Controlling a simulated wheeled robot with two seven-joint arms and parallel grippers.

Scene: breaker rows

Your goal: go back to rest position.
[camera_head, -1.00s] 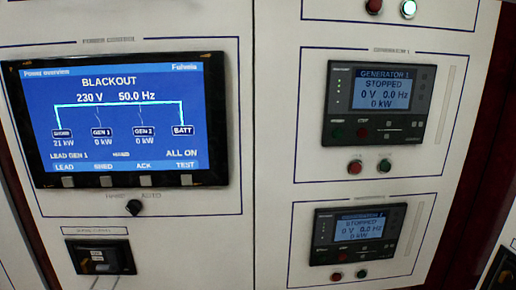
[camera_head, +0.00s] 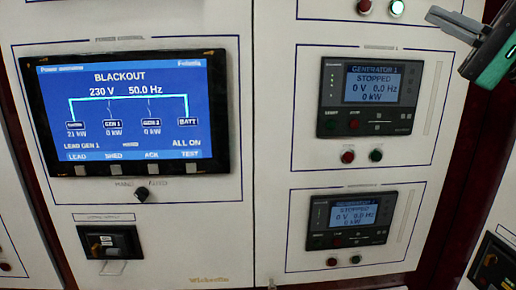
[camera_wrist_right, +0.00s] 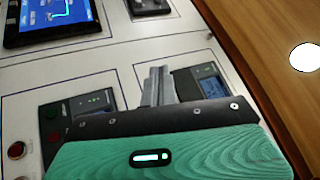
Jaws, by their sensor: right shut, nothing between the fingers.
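My right gripper (camera_head: 440,18) is at the upper right of the head view, in front of the cabinet's right edge and beside the Generator 1 controller. Its grey fingers point left and are shut with nothing between them; its body is teal and black. In the right wrist view the closed fingers (camera_wrist_right: 158,86) stand in front of the white panel, between two small controllers. I cannot tell the exact gap to the panel. My left gripper is not in view.
A large blue display (camera_head: 125,110) reads BLACKOUT. The Generator 1 controller (camera_head: 370,92) and a lower controller (camera_head: 350,217) both read STOPPED. A black rotary knob (camera_head: 141,195) and a breaker (camera_head: 110,242) sit below the display. A brown surface (camera_wrist_right: 270,40) lies to the right in the wrist view.

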